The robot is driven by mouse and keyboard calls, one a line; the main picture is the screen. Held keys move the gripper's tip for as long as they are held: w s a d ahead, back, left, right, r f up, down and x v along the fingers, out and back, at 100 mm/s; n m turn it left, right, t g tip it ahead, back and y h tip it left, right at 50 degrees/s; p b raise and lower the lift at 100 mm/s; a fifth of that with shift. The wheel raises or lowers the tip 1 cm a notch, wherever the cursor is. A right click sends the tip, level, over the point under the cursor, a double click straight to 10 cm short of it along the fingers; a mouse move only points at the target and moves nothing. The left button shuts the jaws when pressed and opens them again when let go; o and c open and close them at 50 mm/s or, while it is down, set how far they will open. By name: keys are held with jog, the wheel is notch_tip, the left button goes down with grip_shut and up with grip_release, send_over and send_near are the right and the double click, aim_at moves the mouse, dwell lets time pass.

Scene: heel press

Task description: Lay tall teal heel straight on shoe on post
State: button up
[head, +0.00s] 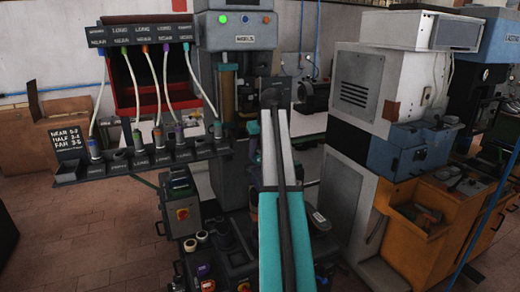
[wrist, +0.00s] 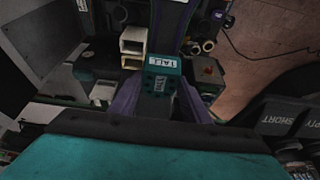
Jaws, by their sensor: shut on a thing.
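The teal heel (wrist: 153,86) shows in the middle of the wrist view, a small block with pale labels, one reading TALL. My gripper (wrist: 160,98) is shut on it, with a dark purple finger on each side.
At left in the head view, a sign board (head: 140,34) with coloured hoses stands above a labelled rack (head: 135,167). A control box with a red button (head: 182,213) stands by the press. A grey cabinet (head: 365,90) and an orange bench (head: 425,225) stand at right.

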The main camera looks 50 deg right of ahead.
aim_at(260, 161)
jog(key=shift+f+b, duration=0.55)
jog(key=shift+f, duration=1.3)
jog(key=shift+f, duration=0.55)
jog(key=o, duration=1.2)
jog(key=shift+r, duration=0.15)
jog(key=b+v, duration=0.4)
jog(key=v, duration=0.9)
jog(key=shift+s+r, duration=0.2)
jog(key=shift+r, duration=0.05)
